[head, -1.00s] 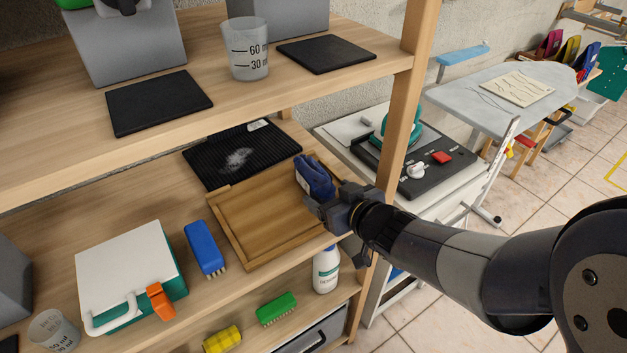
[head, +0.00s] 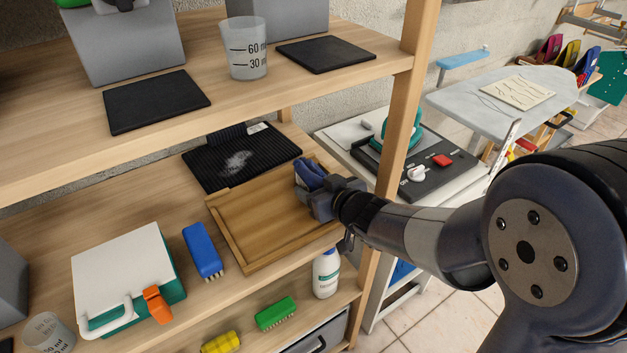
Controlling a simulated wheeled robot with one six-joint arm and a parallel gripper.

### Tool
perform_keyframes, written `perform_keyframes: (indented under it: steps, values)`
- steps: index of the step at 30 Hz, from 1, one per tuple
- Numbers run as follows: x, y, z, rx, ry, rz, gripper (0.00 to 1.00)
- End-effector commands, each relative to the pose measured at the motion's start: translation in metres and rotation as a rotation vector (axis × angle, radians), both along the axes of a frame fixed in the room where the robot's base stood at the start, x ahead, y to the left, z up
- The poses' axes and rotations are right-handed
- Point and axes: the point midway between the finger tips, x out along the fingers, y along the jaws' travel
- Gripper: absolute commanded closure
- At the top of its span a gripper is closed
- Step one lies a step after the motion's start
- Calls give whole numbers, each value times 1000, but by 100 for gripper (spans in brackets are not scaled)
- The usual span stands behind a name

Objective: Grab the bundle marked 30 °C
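A dark blue cloth bundle (head: 309,173) is at the right back of a wooden tray (head: 262,222) on the middle shelf. No marking on it can be read from here. My gripper (head: 318,198) reaches in from the right and is right at the bundle, covering its near and lower part. Whether the fingers are around the bundle or only beside it is hidden, and I cannot tell if they are closed.
The wooden post (head: 392,140) stands close behind my wrist. A black ribbed mat (head: 205,165) lies behind the tray. A blue brush (head: 203,251) and a white-and-teal case (head: 125,275) stand left. A white bottle (head: 326,273) is below.

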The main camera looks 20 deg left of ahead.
Motion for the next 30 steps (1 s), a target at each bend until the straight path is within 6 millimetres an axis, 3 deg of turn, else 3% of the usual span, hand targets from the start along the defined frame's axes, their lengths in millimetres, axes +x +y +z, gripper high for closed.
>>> perform_keyframes:
  steps: [14,23,30]
  values:
    - [0,0,0,0,0,0,77]
    - [0,0,7,2,-1,0,77]
    - [0,0,53,2,-3,0,77]
